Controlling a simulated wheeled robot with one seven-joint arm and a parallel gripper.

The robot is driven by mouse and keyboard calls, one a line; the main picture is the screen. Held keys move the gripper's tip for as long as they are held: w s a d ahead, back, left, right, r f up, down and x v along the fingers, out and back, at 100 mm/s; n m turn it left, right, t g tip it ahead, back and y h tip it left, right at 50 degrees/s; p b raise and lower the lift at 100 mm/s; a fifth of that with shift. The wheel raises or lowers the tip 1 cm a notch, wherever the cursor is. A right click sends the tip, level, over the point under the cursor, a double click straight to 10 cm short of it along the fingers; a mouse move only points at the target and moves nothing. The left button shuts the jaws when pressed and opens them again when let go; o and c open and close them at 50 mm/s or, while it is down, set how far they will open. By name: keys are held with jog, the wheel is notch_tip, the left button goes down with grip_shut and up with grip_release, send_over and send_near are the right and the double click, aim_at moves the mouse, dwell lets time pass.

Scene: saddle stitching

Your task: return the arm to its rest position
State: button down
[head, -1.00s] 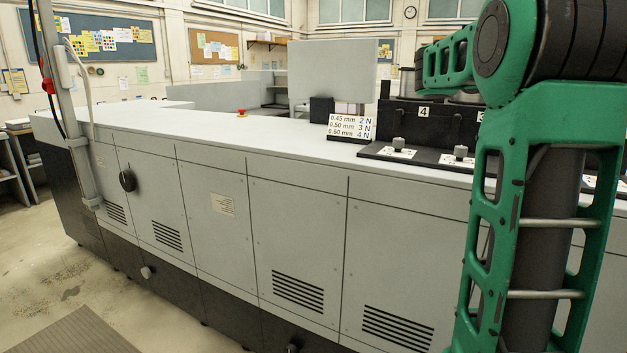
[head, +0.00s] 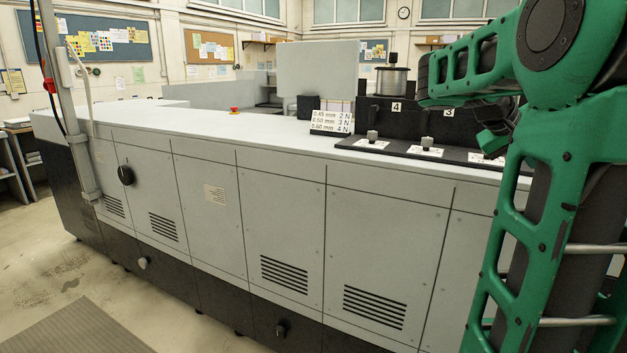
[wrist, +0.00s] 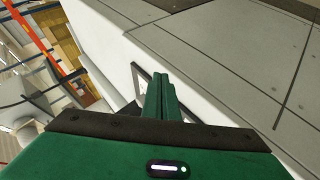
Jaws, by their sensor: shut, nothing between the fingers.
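My green arm fills the right side of the head view, with its upper link (head: 480,65) reaching left over the machine's back part. In the wrist view my gripper (wrist: 160,85) has its two green fingers together, with nothing between them. The fingers point at a pale edge beside grey panels and appear clear of them, though the exact gap cannot be told. In the head view a small green part hangs below the arm near the station marked 3. I cannot tell whether it is a fingertip.
The long grey machine (head: 285,220) runs across the head view. On its top stand a tension sign (head: 330,122), a red button (head: 234,110), a black rack numbered 4 and 3 (head: 385,120), and a wire spool (head: 392,80). A post (head: 75,120) stands at left.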

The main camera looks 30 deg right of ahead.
jog(key=s+a+f+n+t+y, duration=0.1)
jog(key=a+f+y, duration=0.2)
jog(key=a+f, duration=0.4)
jog(key=s+a+f+n+t+y, duration=0.1)
jog(key=s+a+f+y, duration=0.1)
jog(key=a+f, duration=0.6)
jog(key=s+a+f+n+t+y, duration=0.1)
jog(key=a+f+y, duration=0.4)
jog(key=a, duration=1.3)
notch_tip(320, 180, down, 4)
jog(key=shift+s+r, duration=0.25)
jog(key=shift+s, duration=0.3)
